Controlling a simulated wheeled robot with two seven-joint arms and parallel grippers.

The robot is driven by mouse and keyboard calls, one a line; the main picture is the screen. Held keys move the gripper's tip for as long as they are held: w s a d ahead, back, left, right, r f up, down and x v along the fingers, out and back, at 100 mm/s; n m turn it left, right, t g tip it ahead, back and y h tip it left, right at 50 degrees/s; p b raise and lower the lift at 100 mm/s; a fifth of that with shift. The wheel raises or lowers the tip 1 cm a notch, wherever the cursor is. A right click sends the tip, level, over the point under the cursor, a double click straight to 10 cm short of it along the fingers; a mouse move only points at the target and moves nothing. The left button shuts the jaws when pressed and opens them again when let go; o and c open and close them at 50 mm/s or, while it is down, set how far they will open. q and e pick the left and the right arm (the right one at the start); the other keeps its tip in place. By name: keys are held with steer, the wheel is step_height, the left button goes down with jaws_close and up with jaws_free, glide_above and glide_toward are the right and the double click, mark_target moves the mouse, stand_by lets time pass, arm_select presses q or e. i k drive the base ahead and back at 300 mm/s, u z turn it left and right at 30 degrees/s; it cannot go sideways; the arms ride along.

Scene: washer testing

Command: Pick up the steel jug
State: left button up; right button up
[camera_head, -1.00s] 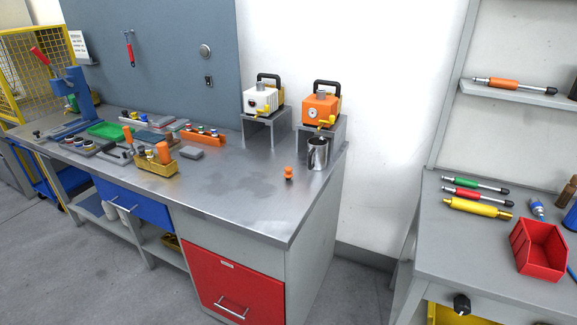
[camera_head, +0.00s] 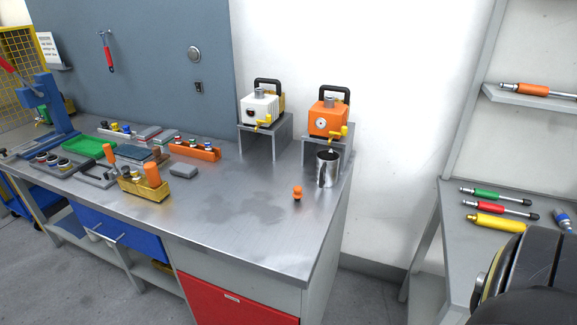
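The steel jug (camera_head: 327,169) is a shiny cylinder standing upright on the right end of the metal workbench (camera_head: 225,215). It stands under the front of the orange machine (camera_head: 328,118), whose yellow tap is just above it. Neither gripper shows in the head view. A dark rounded part of my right arm fills the lower right corner, well to the right of the jug and apart from it.
A small orange knob-like object (camera_head: 297,192) stands left of the jug. A white machine (camera_head: 262,107) sits on a stand left of the orange one. A side table (camera_head: 455,222) with coloured tools is at right. The bench front is clear.

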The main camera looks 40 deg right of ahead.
mark_target(325, 172)
steer(key=z, duration=0.35)
steer(key=i, duration=0.55)
steer(key=z, duration=0.65)
